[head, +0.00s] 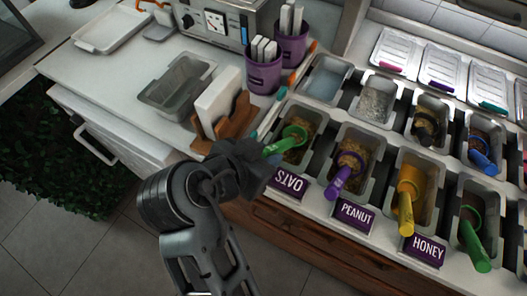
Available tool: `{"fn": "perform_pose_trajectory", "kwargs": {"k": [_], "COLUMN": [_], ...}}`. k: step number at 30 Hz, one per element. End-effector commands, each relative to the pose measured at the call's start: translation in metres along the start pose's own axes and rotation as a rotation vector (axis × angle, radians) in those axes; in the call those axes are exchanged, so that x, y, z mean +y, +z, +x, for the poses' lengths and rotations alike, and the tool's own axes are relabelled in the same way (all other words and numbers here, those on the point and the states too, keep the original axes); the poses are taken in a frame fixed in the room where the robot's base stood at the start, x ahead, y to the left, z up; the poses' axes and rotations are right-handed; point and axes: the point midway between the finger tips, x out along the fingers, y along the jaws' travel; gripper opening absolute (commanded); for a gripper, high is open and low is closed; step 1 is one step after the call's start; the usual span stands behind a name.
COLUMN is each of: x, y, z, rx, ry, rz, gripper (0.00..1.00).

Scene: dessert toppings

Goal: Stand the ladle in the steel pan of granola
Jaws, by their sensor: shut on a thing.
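A green ladle (285,145) shows at the left of the front row, its round head over the brown, crumbly contents of a steel pan (319,116) behind the OATS label. No label reading granola is legible, so I cannot tell for sure that this is the granola pan. My gripper (258,162) is at the near end of the green handle and appears shut on it. The fingertips are hidden by the dark gripper body. I cannot tell whether the ladle head touches the contents or the pan.
A purple ladle (344,177) and a yellow ladle (406,205) lean in pans to the right. A wooden holder (227,124) with white napkins stands just behind my gripper. Purple cups (263,76) stand behind it. An empty grey pan (178,83) sits at left.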

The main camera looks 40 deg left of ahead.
Motion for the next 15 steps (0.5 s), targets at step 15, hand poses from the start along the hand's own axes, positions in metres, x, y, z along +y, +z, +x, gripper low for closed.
{"fn": "perform_pose_trajectory", "kwargs": {"k": [15], "x": [0.0003], "y": [0.0048], "z": [0.0047], "rx": [0.000], "ry": [0.001], "rz": [0.000], "gripper": [0.00]}}
